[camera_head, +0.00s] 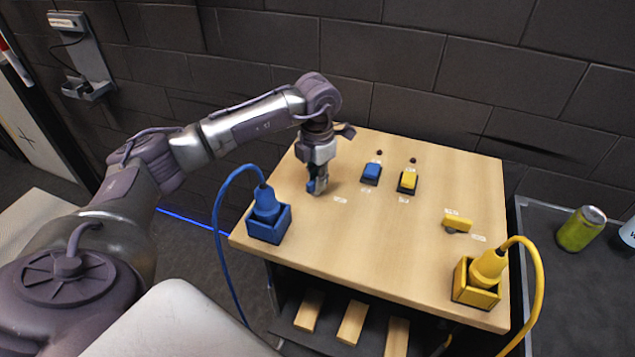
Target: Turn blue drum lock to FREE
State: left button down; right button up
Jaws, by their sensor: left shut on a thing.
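My left gripper (318,187) points down at the left part of the wooden tabletop (350,240). It is shut on the blue drum lock (311,187), of which only a small blue part shows beside the fingers. A small white label (340,199) lies just right of the lock; its text is too small to read. Which way the lock is turned cannot be told, as the fingers cover most of it. My right gripper is not in view.
A blue plug in a blue socket box (268,231) stands at the front left. Blue (371,172) and yellow (408,181) buttons sit to the right. A yellow lock (457,225) and yellow plug box (476,284) are further right. A green can (581,229) stands on a side table.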

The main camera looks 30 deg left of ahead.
pick_arm(q)
jog(key=n+b, duration=0.1)
jog(key=n, duration=0.3)
jog(key=shift+a, duration=0.15)
jog(key=shift+n, duration=1)
jog(key=shift+a+r+n, duration=0.1)
jog(key=shift+n, duration=0.2)
jog(key=c, duration=1.2)
grip_release()
jog(key=shift+o, duration=0.2)
notch_tip(320, 180, up, 12)
